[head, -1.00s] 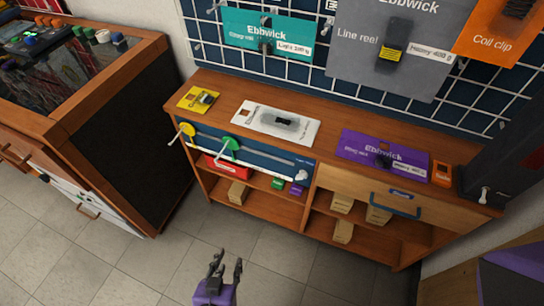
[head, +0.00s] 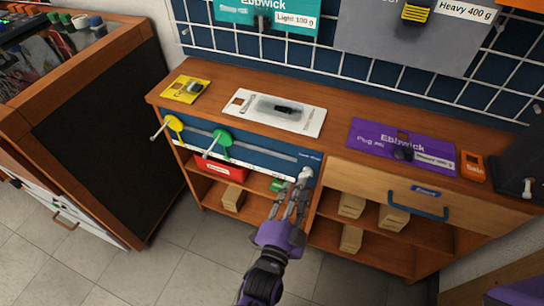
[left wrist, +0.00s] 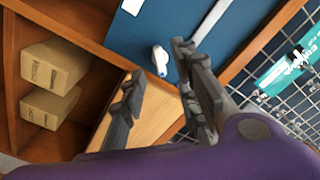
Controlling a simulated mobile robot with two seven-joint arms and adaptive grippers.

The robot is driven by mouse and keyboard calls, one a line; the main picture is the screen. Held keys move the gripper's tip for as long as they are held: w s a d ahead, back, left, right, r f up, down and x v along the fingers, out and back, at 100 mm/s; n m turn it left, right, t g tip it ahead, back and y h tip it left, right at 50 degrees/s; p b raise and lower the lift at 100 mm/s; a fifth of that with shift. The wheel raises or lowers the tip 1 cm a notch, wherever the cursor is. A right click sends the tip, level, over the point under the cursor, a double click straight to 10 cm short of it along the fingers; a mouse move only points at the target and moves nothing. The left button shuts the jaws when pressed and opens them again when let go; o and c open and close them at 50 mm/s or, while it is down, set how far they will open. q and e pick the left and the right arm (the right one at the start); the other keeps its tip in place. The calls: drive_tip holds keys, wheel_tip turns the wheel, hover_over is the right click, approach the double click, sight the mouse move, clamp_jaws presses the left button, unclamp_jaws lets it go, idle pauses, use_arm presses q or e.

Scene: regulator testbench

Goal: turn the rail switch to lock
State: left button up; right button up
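The rail switch appears as a small white knob (head: 305,174) at the right end of the blue rail panel (head: 255,153) on the bench front. It also shows in the left wrist view as a white, elongated knob (left wrist: 160,60) on the blue panel. My left gripper (head: 297,196) is just in front of and below the knob in the head view. Its fingers are apart and empty, with the knob showing beyond the gap between them in the wrist view. I cannot tell whether a fingertip touches it. The right gripper is not in view.
A green knob (head: 221,138) and a yellow knob (head: 175,123) sit on rods further left along the panel. A wooden drawer (head: 360,185) with a blue handle (head: 415,207) is to the right. Shelves below hold boxes. The floor in front is clear.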

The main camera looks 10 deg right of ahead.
sight(306, 175)
use_arm(q)
drive_tip(key=shift+b+x, duration=0.3)
drive_tip(key=shift+x, duration=1.95)
drive_tip(key=shift+c, duration=0.5)
clamp_jaws()
